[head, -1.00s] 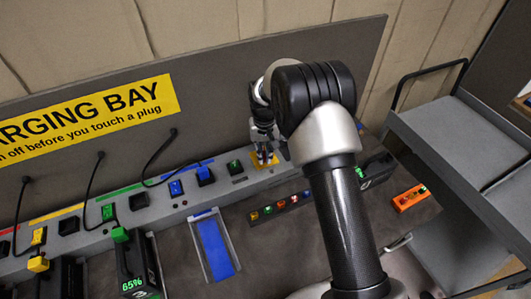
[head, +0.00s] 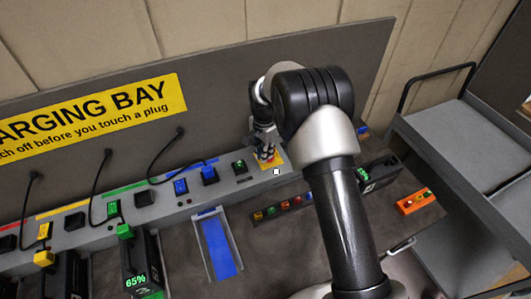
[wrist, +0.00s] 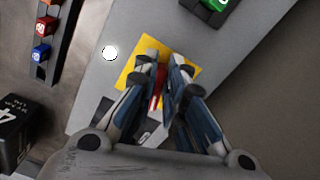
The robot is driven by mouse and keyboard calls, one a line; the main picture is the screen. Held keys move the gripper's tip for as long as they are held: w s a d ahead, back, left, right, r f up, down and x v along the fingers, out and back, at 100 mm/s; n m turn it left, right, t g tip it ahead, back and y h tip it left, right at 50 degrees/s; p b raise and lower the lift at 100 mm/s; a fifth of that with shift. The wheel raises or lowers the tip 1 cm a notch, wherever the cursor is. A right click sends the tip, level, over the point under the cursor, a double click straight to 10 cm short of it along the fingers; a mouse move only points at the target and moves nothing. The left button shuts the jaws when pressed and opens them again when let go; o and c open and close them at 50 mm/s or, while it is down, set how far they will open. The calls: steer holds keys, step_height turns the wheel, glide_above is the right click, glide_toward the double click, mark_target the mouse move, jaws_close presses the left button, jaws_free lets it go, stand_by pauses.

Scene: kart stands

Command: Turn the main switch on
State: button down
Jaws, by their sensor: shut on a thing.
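The main switch is a red handle (wrist: 157,92) on a yellow plate (wrist: 185,72) set in the grey bench-back ledge. In the wrist view my gripper (wrist: 162,78) is over the plate, its fingers closed on either side of the red handle. The fingers hide most of the handle, so its exact angle cannot be told. In the head view my gripper (head: 267,155) reaches down to the yellow plate (head: 278,158) near the ledge's right end. A round white lamp (head: 276,172) beside the plate glows; it also shows in the wrist view (wrist: 110,53).
A grey cart (head: 455,135) stands right.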

steer(key=shift+w+a+m, duration=0.1)
steer(key=shift+w+m, duration=0.05)
steer(key=shift+m, duration=0.8)
steer(key=shift+w+a+m, duration=0.1)
steer(key=shift+w+m, duration=0.05)
steer(key=shift+m, duration=0.8)
steer(key=c, duration=1.7)
jaws_free()
steer(key=shift+o, duration=0.2)
steer(key=shift+r, duration=0.1)
step_height(320, 180, up, 12)
steer(key=shift+d, duration=0.1)
